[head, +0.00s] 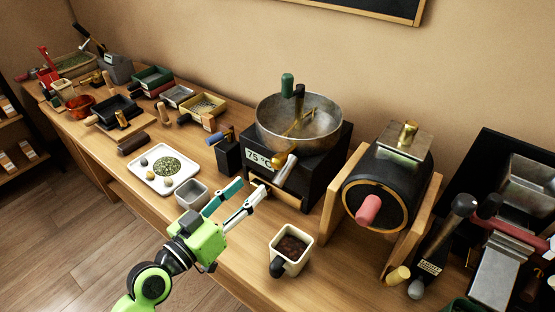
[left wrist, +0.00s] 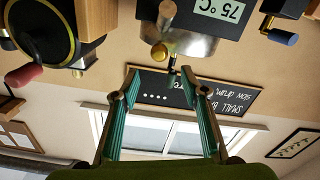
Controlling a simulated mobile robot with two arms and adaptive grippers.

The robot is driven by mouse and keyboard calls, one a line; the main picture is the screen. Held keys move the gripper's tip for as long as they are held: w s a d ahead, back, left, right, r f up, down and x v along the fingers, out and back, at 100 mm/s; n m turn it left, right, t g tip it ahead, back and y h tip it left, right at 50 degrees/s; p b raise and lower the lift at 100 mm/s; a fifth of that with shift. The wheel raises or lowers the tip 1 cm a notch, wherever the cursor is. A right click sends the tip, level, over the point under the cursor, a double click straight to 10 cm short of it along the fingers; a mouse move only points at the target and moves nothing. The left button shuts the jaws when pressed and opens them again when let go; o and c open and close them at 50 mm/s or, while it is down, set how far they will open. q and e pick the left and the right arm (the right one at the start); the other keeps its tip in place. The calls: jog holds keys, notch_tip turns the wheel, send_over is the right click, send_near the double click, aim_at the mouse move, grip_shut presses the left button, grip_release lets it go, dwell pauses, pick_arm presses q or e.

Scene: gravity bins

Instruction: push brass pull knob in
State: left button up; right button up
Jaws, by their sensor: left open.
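The black machine (head: 318,172) carries a "75 °C" label and a metal bowl (head: 325,128). A small brass knob (head: 279,160) shows on its front, right of the label. In the left wrist view, which is upside down, the round brass knob (left wrist: 160,51) appears just beyond the fingertips. How far it stands out I cannot tell. My left gripper (head: 250,190) is in front of the machine, pointing at its front. Its two fingers are open and empty, and they also show in the left wrist view (left wrist: 160,76), apart from the knob. My right gripper is not in view.
A square cup (head: 293,242) of dark grounds stands close to the right of my left gripper. A grey tin (head: 192,194) and a white tray (head: 163,168) are to its left. A black drum (head: 385,185) with a pink handle (head: 368,209) stands right of the machine.

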aim_at(274, 166)
pick_arm(q)
jog(key=p+x, duration=0.3)
jog(key=x, duration=0.8)
jog(key=shift+d, duration=0.1)
jog(key=shift+w+d, duration=0.35)
jog(key=shift+w, duration=0.15)
